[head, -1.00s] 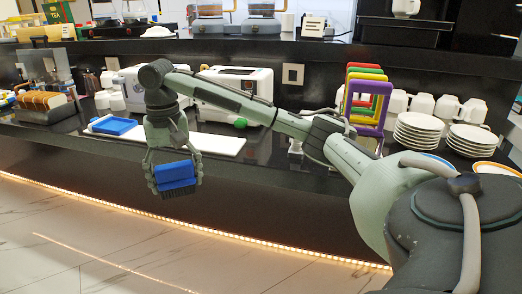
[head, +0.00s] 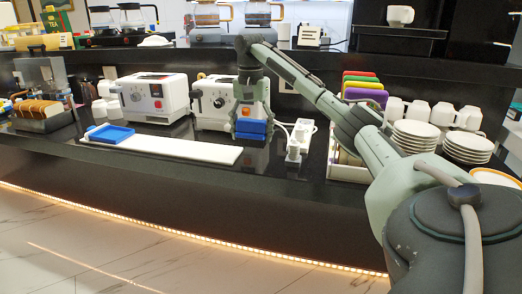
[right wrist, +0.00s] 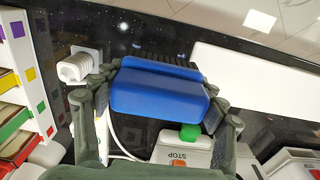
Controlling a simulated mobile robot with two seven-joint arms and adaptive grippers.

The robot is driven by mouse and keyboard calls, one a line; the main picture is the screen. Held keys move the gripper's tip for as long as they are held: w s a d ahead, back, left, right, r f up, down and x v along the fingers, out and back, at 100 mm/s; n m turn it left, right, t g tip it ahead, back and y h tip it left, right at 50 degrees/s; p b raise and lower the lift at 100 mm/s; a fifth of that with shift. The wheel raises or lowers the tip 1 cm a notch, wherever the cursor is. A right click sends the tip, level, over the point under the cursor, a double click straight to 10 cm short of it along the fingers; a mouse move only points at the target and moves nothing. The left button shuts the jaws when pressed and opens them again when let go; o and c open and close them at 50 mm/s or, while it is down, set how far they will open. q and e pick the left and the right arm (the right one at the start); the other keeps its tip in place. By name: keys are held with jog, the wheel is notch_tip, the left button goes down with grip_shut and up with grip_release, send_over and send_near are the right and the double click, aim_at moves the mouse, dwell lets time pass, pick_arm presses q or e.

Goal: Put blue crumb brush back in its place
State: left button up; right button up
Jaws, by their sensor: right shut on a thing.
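My right gripper (head: 252,124) is shut on the blue crumb brush (head: 251,131) and holds it over the dark counter, in front of the right-hand white toaster and right of the white board's end. In the right wrist view the brush (right wrist: 160,92) lies between the fingers, with its dark bristles facing the top of the picture. A blue tray (head: 106,134) rests at the left end of the long white board (head: 190,150). The board also shows in the right wrist view (right wrist: 250,85). My left gripper is not in view.
A white power strip (head: 300,140) stands close right of the brush. Two white toasters (head: 150,92) (head: 208,103) stand behind the board. A rack with coloured frames (head: 362,88), stacked plates (head: 414,136) and cups (head: 418,108) stand farther right. Bread slices (head: 40,108) are at left.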

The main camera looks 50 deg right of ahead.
aim_at(261, 159)
jog(key=shift+s+d+f, duration=0.25)
jog(key=shift+d+f, duration=0.1)
jog(key=shift+d, duration=0.3)
jog(key=shift+s+d+f, duration=0.2)
jog(key=shift+d+f, duration=0.15)
jog(key=shift+d, duration=0.25)
jog(key=shift+d+f, duration=0.2)
jog(key=shift+d, duration=0.05)
notch_tip(261, 159, down, 3)
jog(key=shift+f, duration=0.55)
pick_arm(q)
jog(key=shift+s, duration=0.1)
pick_arm(e)
jog(key=o, duration=1.4)
jog(key=shift+f, duration=0.1)
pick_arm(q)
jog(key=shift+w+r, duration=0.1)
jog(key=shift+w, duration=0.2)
pick_arm(e)
jog(key=o, duration=0.4)
jog(key=shift+c, duration=0.2)
